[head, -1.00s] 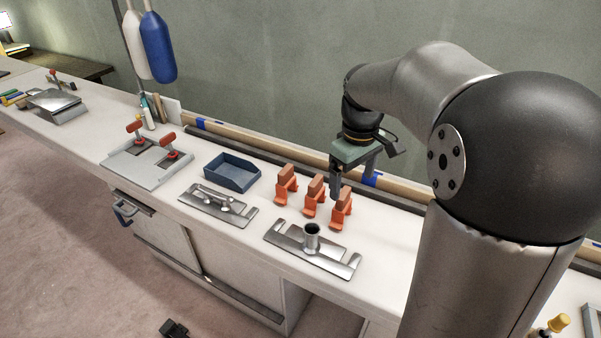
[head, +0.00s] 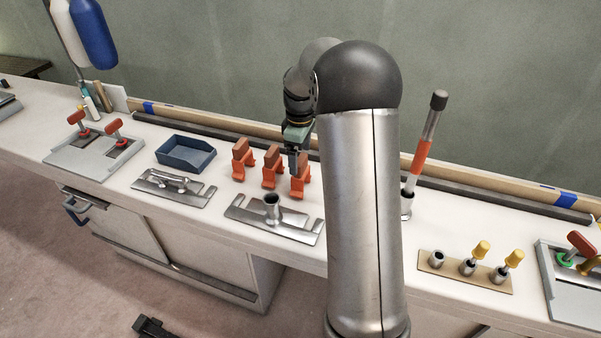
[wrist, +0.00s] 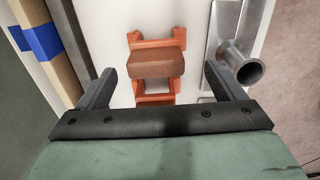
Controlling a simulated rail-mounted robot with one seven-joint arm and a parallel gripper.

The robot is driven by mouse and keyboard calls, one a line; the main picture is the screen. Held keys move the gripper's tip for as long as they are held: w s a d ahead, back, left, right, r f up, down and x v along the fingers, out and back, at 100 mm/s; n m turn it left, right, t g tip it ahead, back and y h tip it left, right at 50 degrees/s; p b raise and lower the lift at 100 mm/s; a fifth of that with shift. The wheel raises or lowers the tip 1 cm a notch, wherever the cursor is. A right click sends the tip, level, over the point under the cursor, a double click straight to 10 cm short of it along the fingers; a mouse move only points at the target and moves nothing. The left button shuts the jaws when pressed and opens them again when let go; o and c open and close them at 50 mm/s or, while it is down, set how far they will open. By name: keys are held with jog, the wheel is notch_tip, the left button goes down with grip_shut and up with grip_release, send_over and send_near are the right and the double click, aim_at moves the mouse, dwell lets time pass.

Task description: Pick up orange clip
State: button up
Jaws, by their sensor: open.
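Three orange clips stand in a row on the white bench in the head view: a left one (head: 243,160), a middle one (head: 271,168) and a right one (head: 300,180). Each has a brown block on top. My gripper (head: 294,168) is at the right end of the row, partly hidden by my arm. In the wrist view my gripper (wrist: 159,70) is open and empty, its fingers to either side of one orange clip (wrist: 155,64). That clip lies ahead of the fingertips, with no visible contact. Which of the three it is, I cannot tell for sure.
A metal plate with a short tube (head: 272,212) lies in front of the clips. A blue tray (head: 186,153) is to their left. A wooden rail (head: 215,120) runs behind. An orange-banded tool (head: 423,150) stands upright to the right of my arm.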

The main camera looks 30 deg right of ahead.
aim_at(301, 175)
jog(key=shift+w+d+f, duration=0.1)
jog(key=shift+f, duration=1.4)
jog(key=shift+w+d+f, duration=0.1)
jog(key=shift+f, duration=1.4)
jog(key=c, duration=1.2)
